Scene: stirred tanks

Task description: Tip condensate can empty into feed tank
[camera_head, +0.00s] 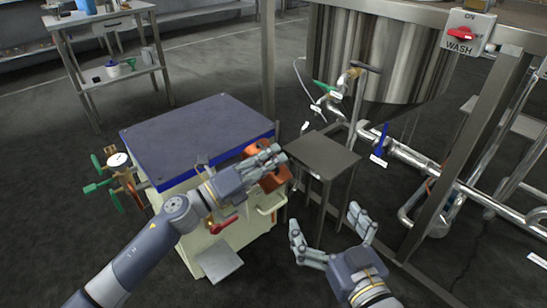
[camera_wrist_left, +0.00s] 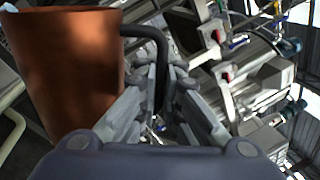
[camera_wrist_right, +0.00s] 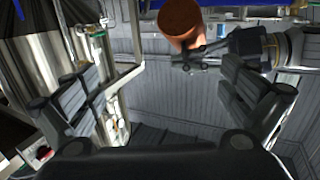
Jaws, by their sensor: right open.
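The condensate can (camera_head: 272,182) is orange-brown. It is at my left gripper (camera_head: 274,159), in front of the right edge of a blue-topped cabinet. In the left wrist view the can (camera_wrist_left: 65,75) fills the left side, and its black handle (camera_wrist_left: 160,48) runs between the closed fingers. My right gripper (camera_head: 326,230) is open and empty at lower right, apart from the can. A large steel tank (camera_head: 385,55) stands behind; no label marks it as the feed tank.
The blue-topped cabinet (camera_head: 195,135) has valves and a gauge on its left. A small grey stand (camera_head: 318,155) is right of the can. Pipes with a blue-handled valve (camera_head: 380,142) and a steel frame (camera_head: 470,140) with a WASH switch (camera_head: 465,33) stand at right.

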